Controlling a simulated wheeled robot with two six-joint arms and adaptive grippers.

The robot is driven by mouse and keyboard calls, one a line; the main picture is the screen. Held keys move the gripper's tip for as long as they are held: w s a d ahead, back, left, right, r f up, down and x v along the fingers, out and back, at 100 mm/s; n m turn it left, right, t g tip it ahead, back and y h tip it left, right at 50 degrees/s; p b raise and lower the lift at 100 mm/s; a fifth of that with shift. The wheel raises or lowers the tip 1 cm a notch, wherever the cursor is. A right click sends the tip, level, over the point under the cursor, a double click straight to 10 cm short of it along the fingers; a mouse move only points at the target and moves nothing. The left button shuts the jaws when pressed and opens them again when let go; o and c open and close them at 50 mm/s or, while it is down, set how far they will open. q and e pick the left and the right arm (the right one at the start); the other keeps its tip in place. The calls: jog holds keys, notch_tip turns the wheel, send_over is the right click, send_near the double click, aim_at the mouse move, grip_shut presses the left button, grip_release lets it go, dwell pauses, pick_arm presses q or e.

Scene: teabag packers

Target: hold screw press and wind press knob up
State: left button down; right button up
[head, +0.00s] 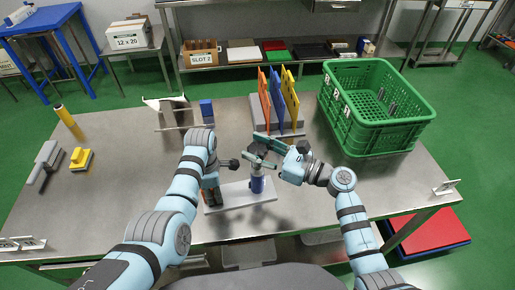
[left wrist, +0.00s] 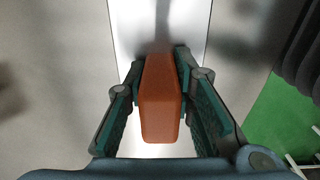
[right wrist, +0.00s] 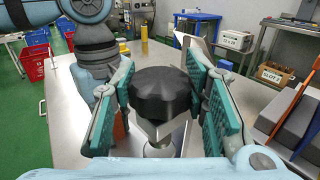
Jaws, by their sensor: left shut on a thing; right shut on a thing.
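The screw press stands near the front of the metal table on a pale base plate (head: 228,196). My left gripper (left wrist: 160,95) is shut on an orange-brown upright block (left wrist: 162,100) of the press, above the plate; in the head view the arm partly hides it. My right gripper (right wrist: 165,100) has its fingers on both sides of the black press knob (right wrist: 162,92) and is shut on it. A pale block sits under the knob. A blue cylinder (head: 257,184) stands below the right gripper on the plate.
Orange, blue and yellow upright boards (head: 289,98) stand behind the press. A green crate (head: 385,135) is at the back right. A yellow block (head: 81,160) and grey tools lie at the left.

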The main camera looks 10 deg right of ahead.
jog(key=n+g+y, duration=0.1)
jog(key=n+g, duration=0.1)
jog(key=g, duration=0.1)
jog(key=shift+w+y, duration=0.1)
jog(key=shift+y, duration=0.3)
jog(key=shift+n+g+y, duration=0.6)
jog(key=shift+n+g, duration=0.7)
jog(key=shift+g, duration=0.5)
jog(key=o, duration=1.2)
jog(key=shift+c, duration=0.2)
jog(key=v, duration=1.2)
jog(key=shift+s, duration=0.2)
